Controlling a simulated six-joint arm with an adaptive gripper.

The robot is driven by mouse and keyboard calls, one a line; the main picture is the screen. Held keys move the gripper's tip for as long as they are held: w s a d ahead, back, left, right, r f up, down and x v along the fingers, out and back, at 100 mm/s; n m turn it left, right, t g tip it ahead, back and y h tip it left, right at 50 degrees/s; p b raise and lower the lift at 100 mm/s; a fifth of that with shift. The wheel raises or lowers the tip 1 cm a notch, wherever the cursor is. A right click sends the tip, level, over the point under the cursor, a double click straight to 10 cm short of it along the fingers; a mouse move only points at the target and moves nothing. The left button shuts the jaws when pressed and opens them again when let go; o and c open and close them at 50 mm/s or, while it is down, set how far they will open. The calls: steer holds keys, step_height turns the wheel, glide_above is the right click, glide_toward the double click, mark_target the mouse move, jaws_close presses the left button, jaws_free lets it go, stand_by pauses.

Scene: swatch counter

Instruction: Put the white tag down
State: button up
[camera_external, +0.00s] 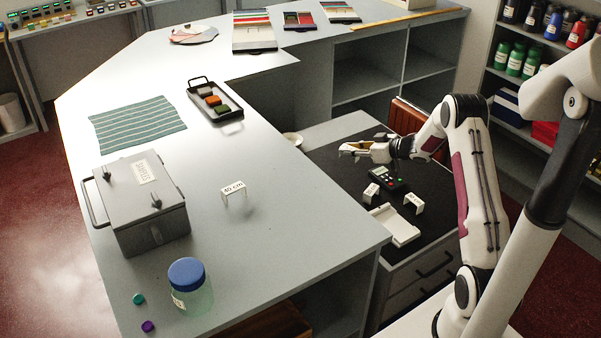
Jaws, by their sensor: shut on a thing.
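My gripper (349,149) is over the back left of the black mat (335,157), pointing left. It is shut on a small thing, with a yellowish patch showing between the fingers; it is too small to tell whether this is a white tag. A white folded tag marked "40 cm" (233,189) stands on the grey counter (270,240), apart from my gripper. Two more white folded tags, one (371,193) left and one (415,203) right, stand on the mat; their print is too small to read surely.
A black calculator-like device (385,178) and a white flat tray-like piece (396,225) are on the mat. The counter holds a grey metal box (150,215), a blue-lidded jar (190,287), a striped cloth (137,124) and a black tray (228,113). The counter's middle is mostly clear.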

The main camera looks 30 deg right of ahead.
glide_above(347, 181)
steer(key=shift+d+f, duration=0.1)
steer(key=shift+f, duration=3)
steer(key=shift+f, duration=0.15)
steer(key=shift+f, duration=1.75)
steer(key=shift+f, duration=0.1)
steer(key=o, duration=0.8)
